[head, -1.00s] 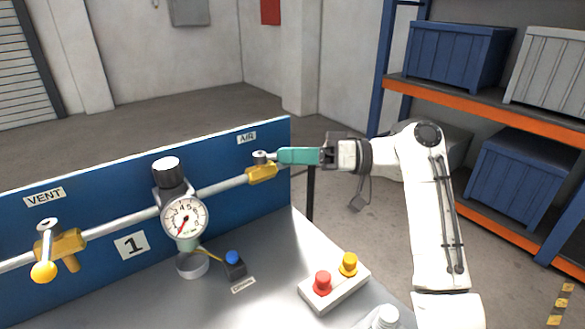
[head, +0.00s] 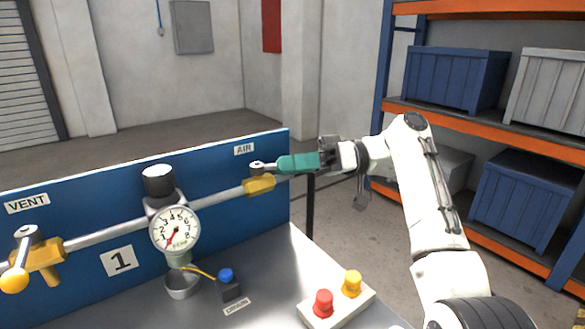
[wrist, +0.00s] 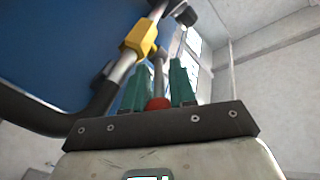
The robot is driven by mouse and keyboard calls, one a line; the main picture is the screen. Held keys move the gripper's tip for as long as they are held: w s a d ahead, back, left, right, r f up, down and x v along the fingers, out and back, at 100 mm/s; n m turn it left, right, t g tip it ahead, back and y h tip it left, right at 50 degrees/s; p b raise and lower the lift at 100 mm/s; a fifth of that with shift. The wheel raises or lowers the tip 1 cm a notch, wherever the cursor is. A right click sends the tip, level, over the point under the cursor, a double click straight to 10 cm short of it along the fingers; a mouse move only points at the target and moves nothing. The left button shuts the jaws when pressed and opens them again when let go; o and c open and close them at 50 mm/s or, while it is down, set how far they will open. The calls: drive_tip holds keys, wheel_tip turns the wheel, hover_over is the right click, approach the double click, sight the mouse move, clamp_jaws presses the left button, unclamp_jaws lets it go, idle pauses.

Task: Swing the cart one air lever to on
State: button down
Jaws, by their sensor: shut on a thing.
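The air valve (head: 259,186) is a yellow body on the grey pipe, at the right end of the blue panel under the AIR label. Its lever (head: 262,167) runs from the hub to the right, roughly along the pipe, into my gripper (head: 298,162). In the wrist view the lever's red knob (wrist: 158,104) sits between the two teal fingers of my gripper (wrist: 158,85), with the yellow valve body (wrist: 141,36) beyond. My gripper is shut on the lever. The fingers hide the knob in the head view.
The panel (head: 215,160) marked 1 carries a gauge (head: 175,229) and, at left, the vent valve (head: 38,256) with a yellow knob. A box with red and yellow buttons (head: 337,304) stands on the cart top. Shelves with crates (head: 455,78) stand at right.

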drive_tip(key=shift+w, duration=0.15)
drive_tip(key=c, duration=1.2)
unclamp_jaws()
